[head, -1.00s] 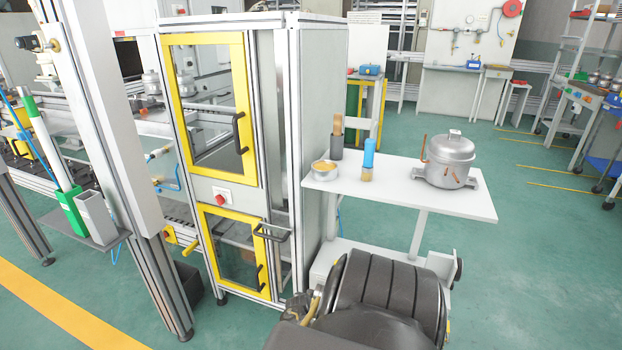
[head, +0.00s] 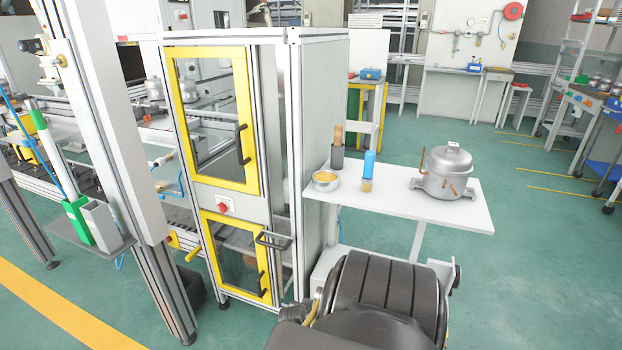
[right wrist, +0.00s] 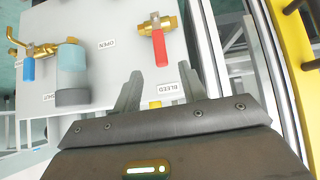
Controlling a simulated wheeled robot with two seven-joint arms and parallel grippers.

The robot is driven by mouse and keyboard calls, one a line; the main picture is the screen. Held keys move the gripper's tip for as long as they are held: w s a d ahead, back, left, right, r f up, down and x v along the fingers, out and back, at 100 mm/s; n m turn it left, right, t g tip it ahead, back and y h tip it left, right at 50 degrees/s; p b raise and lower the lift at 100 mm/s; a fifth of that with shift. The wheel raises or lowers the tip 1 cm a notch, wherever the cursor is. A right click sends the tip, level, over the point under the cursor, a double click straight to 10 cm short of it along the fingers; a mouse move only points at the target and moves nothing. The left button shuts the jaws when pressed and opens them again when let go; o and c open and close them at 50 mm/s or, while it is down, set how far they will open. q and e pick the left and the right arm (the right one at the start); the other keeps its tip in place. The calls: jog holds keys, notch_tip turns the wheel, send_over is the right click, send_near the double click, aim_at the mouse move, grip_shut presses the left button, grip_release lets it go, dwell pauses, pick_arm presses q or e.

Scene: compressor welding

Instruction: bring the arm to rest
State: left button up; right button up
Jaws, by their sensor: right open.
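My right gripper (right wrist: 160,90) shows in the right wrist view with its two grey fingers apart and nothing between them. Beyond the fingers is a pale panel (right wrist: 105,75) with a red-handled brass valve (right wrist: 160,48) and a blue-handled brass valve (right wrist: 29,66). A teal and grey cylinder (right wrist: 72,72) is beside the blue handle. A dark part of my arm shows at the bottom of the head view, but neither gripper can be made out there.
A yellow-framed cabinet (head: 322,130) stands left of a white side table (head: 440,212). On the table are a compressor (head: 447,173), a blue-topped bottle (head: 369,164), a tin (head: 325,181) and a dark cylinder (head: 337,158). A grey post (head: 105,120) stands at left. Green floor is open at right.

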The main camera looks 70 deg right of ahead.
dwell(0.6)
jog(key=s+a+f+n+t+y+p, duration=0.1)
jog(key=s+a+f+n+y+p, duration=0.1)
jog(key=a+f+n+p, duration=0.5)
jog(key=s+a+f+n+t+y, duration=0.15)
jog(key=a+n, duration=0.45)
jog(key=a, duration=0.6)
pick_arm(q)
jog(key=s+a+f+p, duration=0.1)
jog(key=s+f+p, duration=0.1)
jog(key=s, duration=0.5)
jog(key=s+a+f+g+p, duration=0.1)
jog(key=s+a, duration=0.1)
jog(key=s, duration=0.6)
jog(key=shift+s+a+f+p, duration=0.2)
jog(key=shift+a+f+p, duration=0.1)
jog(key=shift+f+p, duration=0.05)
pick_arm(e)
jog(key=s+a+f+n+y, duration=0.1)
jog(key=s+a+n, duration=0.3)
jog(key=s+a, duration=0.4)
jog(key=s+a+f+n+g+y, duration=0.1)
jog(key=s+a+f+n+y, duration=0.1)
jog(key=s+a, duration=0.7)
jog(key=shift+s+a+n+y, duration=0.15)
jog(key=shift+a+n+y, duration=0.55)
jog(key=shift+n+y, duration=0.35)
